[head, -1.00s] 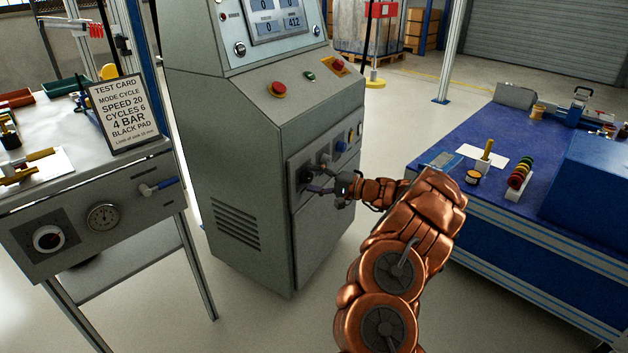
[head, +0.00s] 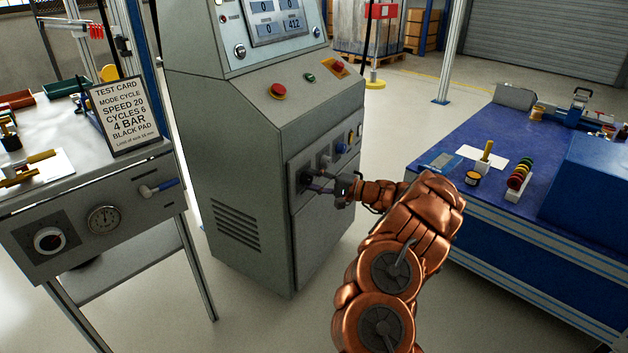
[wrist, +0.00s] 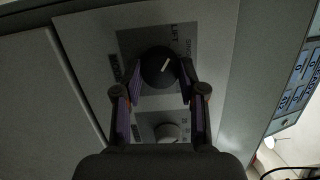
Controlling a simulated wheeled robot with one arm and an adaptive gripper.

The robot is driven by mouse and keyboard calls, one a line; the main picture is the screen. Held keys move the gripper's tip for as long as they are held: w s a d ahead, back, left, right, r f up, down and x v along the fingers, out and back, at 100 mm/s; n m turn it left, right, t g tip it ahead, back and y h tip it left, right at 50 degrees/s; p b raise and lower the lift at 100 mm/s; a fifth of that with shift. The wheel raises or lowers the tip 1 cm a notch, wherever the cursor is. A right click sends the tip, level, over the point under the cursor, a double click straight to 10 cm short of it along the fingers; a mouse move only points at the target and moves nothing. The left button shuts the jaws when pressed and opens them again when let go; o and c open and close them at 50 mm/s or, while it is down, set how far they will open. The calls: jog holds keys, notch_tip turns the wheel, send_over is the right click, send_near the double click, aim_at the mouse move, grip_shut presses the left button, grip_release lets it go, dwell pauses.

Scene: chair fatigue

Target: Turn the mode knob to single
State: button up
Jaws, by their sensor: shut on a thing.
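The mode knob (wrist: 158,66) is a round black knob with a white pointer line, on a dark plate in the wrist view. The pointer leans to the upper right, near the printed word LIFT (wrist: 174,33). A label beginning like SING stands to its right, partly cut off by shadow and the finger. My gripper (wrist: 160,80) is shut on the knob, one finger at each side. In the head view my gripper (head: 312,183) reaches the control panel (head: 322,160) on the cabinet's side, and its fingers mostly hide the knob.
A second, grey knob (wrist: 167,132) sits below, between my fingers in the wrist view. The grey cabinet (head: 235,130) carries a red button (head: 278,90) above. A test card (head: 121,113) stands on the left bench. A blue-topped bench (head: 450,138) is at the right.

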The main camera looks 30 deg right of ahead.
jog(key=m+p, duration=0.1)
jog(key=m, duration=0.2)
jog(key=shift+a, duration=0.1)
jog(key=shift+f+m+t+p, duration=0.15)
jog(key=shift+m+t, duration=0.2)
jog(key=shift+m, duration=0.7)
jog(key=shift+m+t+p, duration=0.15)
jog(key=shift+m+t, duration=0.2)
jog(key=shift+m, duration=0.7)
jog(key=o, duration=1.1)
jog(key=shift+o, duration=0.2)
jog(key=shift+s, duration=0.1)
jog(key=v, duration=1.2)
